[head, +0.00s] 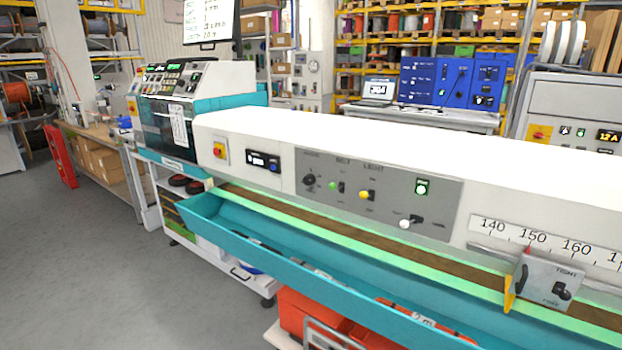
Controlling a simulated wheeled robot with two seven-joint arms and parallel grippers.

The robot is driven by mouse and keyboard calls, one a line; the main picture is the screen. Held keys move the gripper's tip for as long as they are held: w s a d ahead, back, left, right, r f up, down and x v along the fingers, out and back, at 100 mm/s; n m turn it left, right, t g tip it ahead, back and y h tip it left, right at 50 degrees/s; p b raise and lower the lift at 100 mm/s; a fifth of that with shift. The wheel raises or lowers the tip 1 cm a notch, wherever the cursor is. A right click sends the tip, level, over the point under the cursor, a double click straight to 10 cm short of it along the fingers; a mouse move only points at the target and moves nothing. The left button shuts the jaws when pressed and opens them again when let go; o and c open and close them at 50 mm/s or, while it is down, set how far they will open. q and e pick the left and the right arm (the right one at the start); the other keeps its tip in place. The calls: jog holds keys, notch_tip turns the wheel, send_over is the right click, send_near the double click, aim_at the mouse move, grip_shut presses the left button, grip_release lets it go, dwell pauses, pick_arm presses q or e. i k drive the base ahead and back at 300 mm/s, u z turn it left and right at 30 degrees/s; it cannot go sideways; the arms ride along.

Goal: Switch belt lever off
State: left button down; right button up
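A grey control panel (379,194) is set in the front of the long white machine. Under its BELT label is a small lever with a green knob (335,186); its small position marks are too small to read. To its right, under the LIGHT label, is a similar lever with a yellow knob (364,195). A black rotary knob (309,180) is on the panel's left. A white-knobbed lever (405,223) is at the lower right, below a lit green switch (422,187). Neither of my grippers is in view.
A brown belt (370,240) with green edges runs below the panel, above a long teal trough (290,261). A grey clamp block (545,279) stands by the scale at right. A yellow-and-red switch (219,151) is left of the panel. Grey floor at left is clear.

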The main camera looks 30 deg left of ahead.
aim_at(332, 185)
jog(key=u, duration=0.05)
jog(key=i, duration=0.85)
jog(key=z, duration=0.35)
